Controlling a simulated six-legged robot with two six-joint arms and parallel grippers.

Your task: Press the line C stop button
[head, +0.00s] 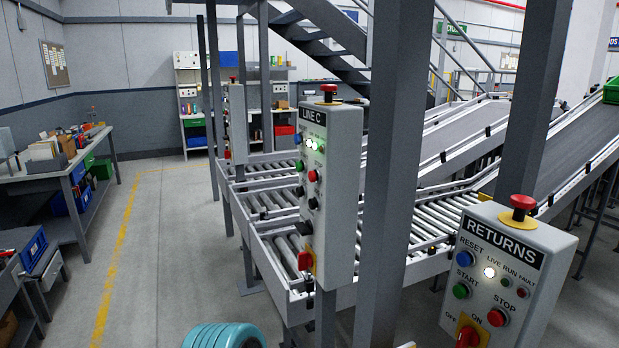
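The line C control box (341,190) is a grey upright box on a post, left of the middle, with a "LINE C" label (312,118). On its angled front, a red push button (312,176) sits right of and slightly below a green button (299,165). Small lettering there is unreadable. Black knobs (313,203) and a red-and-yellow rotary switch (306,261) are lower down. A red mushroom button (328,89) tops the box. Neither of my grippers is in view.
A "RETURNS" box (507,270) at the right front has its own red stop button (502,317) and red mushroom button (522,203). A grey column (392,150) stands just right of the line C box. Roller conveyors (270,200) lie behind. A teal rounded object (225,336) is at the bottom edge.

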